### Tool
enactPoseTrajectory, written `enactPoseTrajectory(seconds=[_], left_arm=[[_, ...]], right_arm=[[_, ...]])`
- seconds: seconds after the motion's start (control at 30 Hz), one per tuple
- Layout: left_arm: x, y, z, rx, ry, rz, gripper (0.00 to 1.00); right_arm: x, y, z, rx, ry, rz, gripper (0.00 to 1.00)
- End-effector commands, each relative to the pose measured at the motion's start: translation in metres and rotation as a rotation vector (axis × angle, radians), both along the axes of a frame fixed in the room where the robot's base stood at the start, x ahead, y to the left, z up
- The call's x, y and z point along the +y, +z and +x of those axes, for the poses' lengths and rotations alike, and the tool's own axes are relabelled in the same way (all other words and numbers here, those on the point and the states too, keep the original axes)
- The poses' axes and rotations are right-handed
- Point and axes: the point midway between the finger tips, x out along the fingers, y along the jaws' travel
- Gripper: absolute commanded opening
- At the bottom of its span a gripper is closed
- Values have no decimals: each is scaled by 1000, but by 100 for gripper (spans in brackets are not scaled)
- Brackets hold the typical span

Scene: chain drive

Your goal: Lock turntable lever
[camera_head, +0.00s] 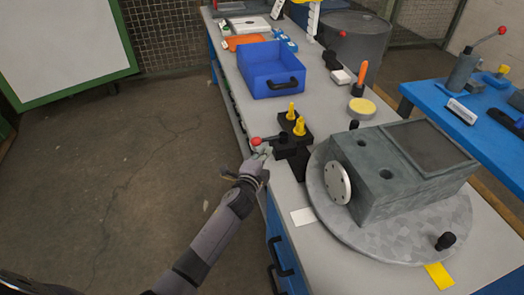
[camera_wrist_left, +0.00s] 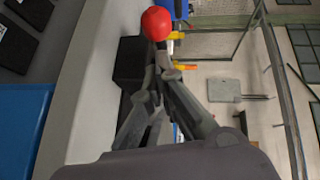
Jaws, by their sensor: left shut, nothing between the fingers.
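The turntable (camera_head: 400,244) is a round grey plate on the workbench, with a grey block-shaped housing (camera_head: 385,205) on it. The turntable lever has a red ball knob (camera_head: 256,141) and joins a black block at the bench's left edge. My left gripper (camera_head: 262,153) is at the knob end of the lever, just below the knob. In the left wrist view the red knob (camera_wrist_left: 156,23) sits just beyond the fingertips (camera_wrist_left: 160,72). The fingers are shut with nothing between them. I cannot tell whether they touch the lever. My right gripper is not in view.
Yellow pegs (camera_head: 299,126) stand on a black block behind the lever. A blue bin (camera_head: 271,69) is farther back. A blue table (camera_head: 428,97) is at right. The floor at left is clear.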

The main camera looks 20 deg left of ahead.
Motion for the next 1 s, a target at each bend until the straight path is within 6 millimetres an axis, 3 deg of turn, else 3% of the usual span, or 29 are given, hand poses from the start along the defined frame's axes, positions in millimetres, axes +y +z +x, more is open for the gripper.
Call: enactPoseTrajectory(seconds=[1.0], left_arm=[[20,-1,10,1,-70,3,0]], right_arm=[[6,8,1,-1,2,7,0]])
